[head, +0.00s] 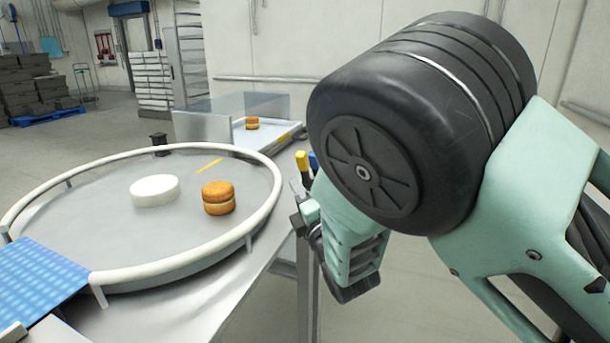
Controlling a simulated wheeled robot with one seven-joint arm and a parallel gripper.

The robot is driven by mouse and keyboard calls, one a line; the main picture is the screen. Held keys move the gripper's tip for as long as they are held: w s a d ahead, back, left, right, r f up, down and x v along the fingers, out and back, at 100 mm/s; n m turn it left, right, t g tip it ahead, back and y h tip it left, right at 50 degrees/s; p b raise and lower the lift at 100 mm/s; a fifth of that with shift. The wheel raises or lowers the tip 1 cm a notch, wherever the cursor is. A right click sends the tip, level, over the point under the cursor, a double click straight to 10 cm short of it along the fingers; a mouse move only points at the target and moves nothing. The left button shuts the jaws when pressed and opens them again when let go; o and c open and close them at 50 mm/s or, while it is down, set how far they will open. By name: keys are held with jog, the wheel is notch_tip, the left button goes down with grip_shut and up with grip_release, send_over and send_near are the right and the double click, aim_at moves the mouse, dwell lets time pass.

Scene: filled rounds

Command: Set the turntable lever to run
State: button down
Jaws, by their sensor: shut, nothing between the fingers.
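The turntable (110,213) is a round grey disc inside a white rail, on a metal table. A yellow upright handle (302,160) stands just right of the rail, with a blue piece (313,163) close behind it. I cannot tell for sure which is the turntable lever, and no run mark is readable. My gripper (299,222) is small and dark, at the table's right edge below the yellow handle. It is shut and holds nothing. It is partly hidden by my wrist, and I cannot tell whether it touches anything.
A filled round (218,198) and a white disc (155,191) lie on the turntable, near a yellow stripe (209,165). A blue belt (40,280) meets its left front. Another round (252,123) sits on a metal chute (270,136) behind. My arm covers the right side.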

aim_at(305, 175)
jog(key=shift+w+d+r, duration=0.2)
jog(key=shift+w+r, duration=0.05)
jog(key=shift+w, duration=0.3)
jog(key=shift+w+d+r, duration=0.25)
jog(key=shift+w, duration=0.35)
jog(key=shift+w+d+r, duration=0.2)
jog(key=shift+w+r, duration=0.05)
jog(key=shift+w, duration=0.3)
jog(key=shift+r, duration=0.1)
